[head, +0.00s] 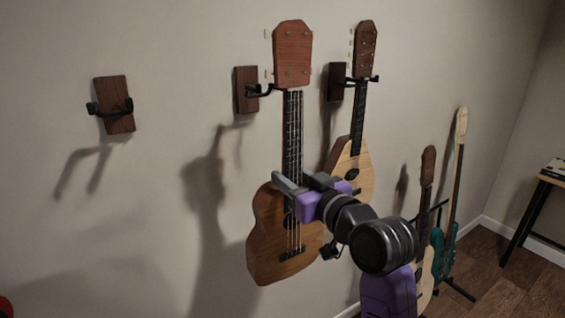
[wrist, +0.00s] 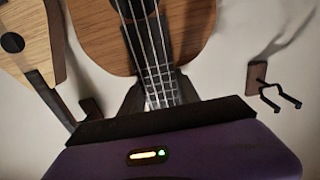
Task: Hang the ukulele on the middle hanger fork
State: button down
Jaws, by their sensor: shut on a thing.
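The ukulele (head: 272,238) is a brown wooden instrument with a reddish headstock, upright in front of the wall. My gripper (head: 299,184) is shut on its neck, just above the body. The middle hanger fork (head: 260,90) is black on a dark wood block, just left of the neck and below the headstock. In the wrist view the ukulele's body (wrist: 185,30) and strings show upside down above my gripper (wrist: 160,118); the headstock is out of that view.
A teardrop-bodied instrument (head: 352,170) hangs on the right hanger (head: 337,82), close to the ukulele. The left hanger (head: 113,105) is empty, and also shows in the wrist view (wrist: 270,85). Guitars on a floor stand (head: 460,291) are at lower right.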

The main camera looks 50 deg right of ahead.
jog(key=shift+w+d+r, duration=0.15)
jog(key=shift+r, duration=0.4)
jog(key=f+b+x, duration=0.1)
jog(key=b+x, duration=0.2)
jog(key=x, duration=0.8)
jog(key=shift+f, duration=0.35)
dwell(0.6)
jog(key=shift+w, duration=0.1)
dwell(0.5)
jog(key=c, duration=0.8)
grip_release()
jog(key=shift+f, duration=0.25)
